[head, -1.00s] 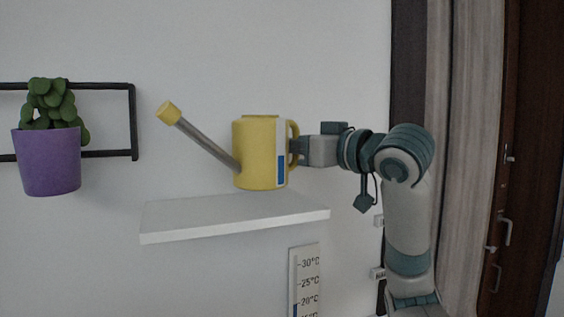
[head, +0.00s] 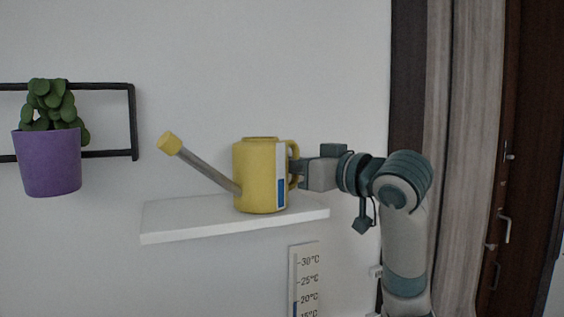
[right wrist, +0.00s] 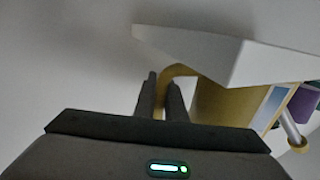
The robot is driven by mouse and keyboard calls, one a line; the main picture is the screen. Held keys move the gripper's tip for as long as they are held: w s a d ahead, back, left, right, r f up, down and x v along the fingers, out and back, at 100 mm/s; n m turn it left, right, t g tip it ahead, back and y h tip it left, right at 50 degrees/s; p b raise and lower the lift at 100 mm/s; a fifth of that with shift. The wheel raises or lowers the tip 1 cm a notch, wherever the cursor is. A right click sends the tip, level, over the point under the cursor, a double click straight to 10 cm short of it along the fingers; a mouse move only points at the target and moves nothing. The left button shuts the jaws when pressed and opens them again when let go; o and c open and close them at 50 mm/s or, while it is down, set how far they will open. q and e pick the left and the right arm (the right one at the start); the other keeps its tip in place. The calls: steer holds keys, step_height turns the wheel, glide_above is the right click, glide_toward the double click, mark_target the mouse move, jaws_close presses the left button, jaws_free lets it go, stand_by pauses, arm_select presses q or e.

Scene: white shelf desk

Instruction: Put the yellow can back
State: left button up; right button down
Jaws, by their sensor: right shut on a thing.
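The yellow can (head: 256,176) is a watering can with a grey spout pointing up and left, and a blue and white stripe on its side. It is upright at the white shelf (head: 190,220), its base at the height of the shelf top; I cannot tell for certain whether it touches. My right gripper (head: 294,170) comes from the right and is shut on the can's handle. In the right wrist view the fingers (right wrist: 160,98) close around the yellow handle, with the can (right wrist: 222,104) beside them and the shelf (right wrist: 200,50) close by. My left gripper is not in view.
A purple pot (head: 47,162) with a green plant hangs on a black wall rack (head: 133,120) at the left. A thermometer board (head: 304,280) is on the wall below the shelf. A grey curtain (head: 464,150) stands at the right. The shelf's left part is clear.

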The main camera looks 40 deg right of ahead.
stand_by(0.3)
steer(key=c, duration=2.2)
jaws_free()
steer(key=shift+f, duration=0.15)
steer(key=o, duration=0.4)
steer(key=shift+r, duration=0.3)
steer(key=shift+s+f, duration=0.1)
steer(key=shift+s, duration=0.25)
steer(key=shift+s+d+b, duration=0.2)
steer(key=shift+s+b, duration=0.5)
steer(key=shift+s, duration=1.2)
steer(key=shift+s+d+b, duration=0.15)
steer(key=shift+s+b, duration=0.5)
steer(key=shift+s, duration=1.25)
steer(key=shift+s+d+b, duration=0.2)
steer(key=shift+s+b, duration=0.5)
steer(key=shift+s, duration=1.2)
